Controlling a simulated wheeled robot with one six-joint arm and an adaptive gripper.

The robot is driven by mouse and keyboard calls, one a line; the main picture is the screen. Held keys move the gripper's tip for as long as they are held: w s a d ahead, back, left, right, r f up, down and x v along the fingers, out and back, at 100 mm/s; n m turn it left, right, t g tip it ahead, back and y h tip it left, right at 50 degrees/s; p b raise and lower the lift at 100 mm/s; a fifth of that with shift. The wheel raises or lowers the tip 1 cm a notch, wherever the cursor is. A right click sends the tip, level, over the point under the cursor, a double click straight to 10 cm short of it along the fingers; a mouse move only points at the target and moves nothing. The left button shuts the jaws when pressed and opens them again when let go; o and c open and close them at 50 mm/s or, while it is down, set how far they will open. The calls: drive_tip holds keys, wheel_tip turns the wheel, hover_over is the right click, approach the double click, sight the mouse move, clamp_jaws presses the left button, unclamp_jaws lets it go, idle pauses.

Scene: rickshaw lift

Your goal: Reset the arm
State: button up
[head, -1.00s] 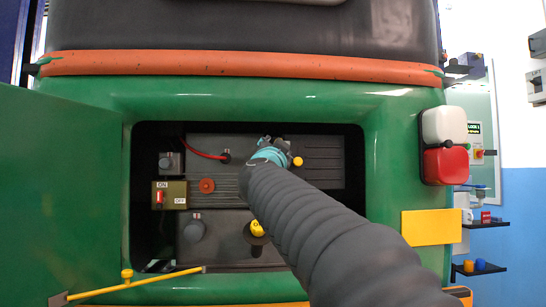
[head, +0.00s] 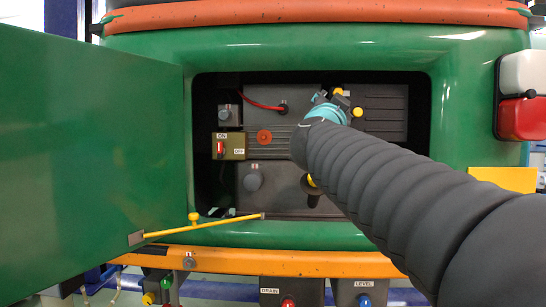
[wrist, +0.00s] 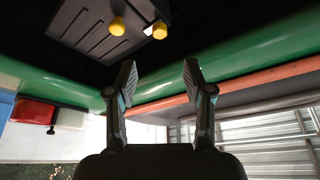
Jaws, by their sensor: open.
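My arm, in a grey ribbed sleeve, reaches from the lower right of the head view to the open rear compartment of the green rickshaw (head: 300,55). My gripper (head: 338,93) is at the upper right of the compartment opening, small and partly hidden behind its teal wrist collar. In the wrist view my gripper (wrist: 160,80) has its two fingers spread apart with nothing between them. Beyond the fingers is the green body edge, and two yellow knobs (wrist: 117,26) on a grey ribbed panel show further up.
The green door (head: 90,150) hangs open at the left, with a yellow rod (head: 205,228) low across the opening. Inside are a switch box (head: 229,146), a red knob (head: 264,137) and a red cable (head: 262,105). DRAIN and LEVEL boxes (head: 365,292) sit below.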

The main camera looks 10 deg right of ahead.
drive_tip(key=w+a+f+n+y, duration=0.4)
drive_tip(key=a+f+n+y, duration=0.2)
drive_tip(key=a+f+y, duration=0.35)
drive_tip(key=s+a+f+n+g+y, duration=0.2)
drive_tip(key=s+f+g, duration=0.1)
drive_tip(key=f, duration=0.4)
drive_tip(key=s+a+f+n+g+y, duration=0.2)
drive_tip(key=s+a+f, duration=0.1)
drive_tip(key=f, duration=0.4)
drive_tip(key=s+d+f+n+g+h, duration=0.1)
drive_tip(key=s+d+f+g, duration=0.1)
drive_tip(key=s+f, duration=0.6)
drive_tip(key=s+d+f+g+h, duration=0.1)
drive_tip(key=s+d+f+g, duration=0.2)
drive_tip(key=s+f, duration=0.5)
drive_tip(key=s+d+f+n+g+h, duration=0.1)
drive_tip(key=s+d+f+g, duration=0.1)
drive_tip(key=s+f, duration=0.7)
drive_tip(key=shift+s+d+n+g+h, duration=0.3)
drive_tip(key=shift+s+d+g+h, duration=0.05)
drive_tip(key=shift+s+g, duration=0.4)
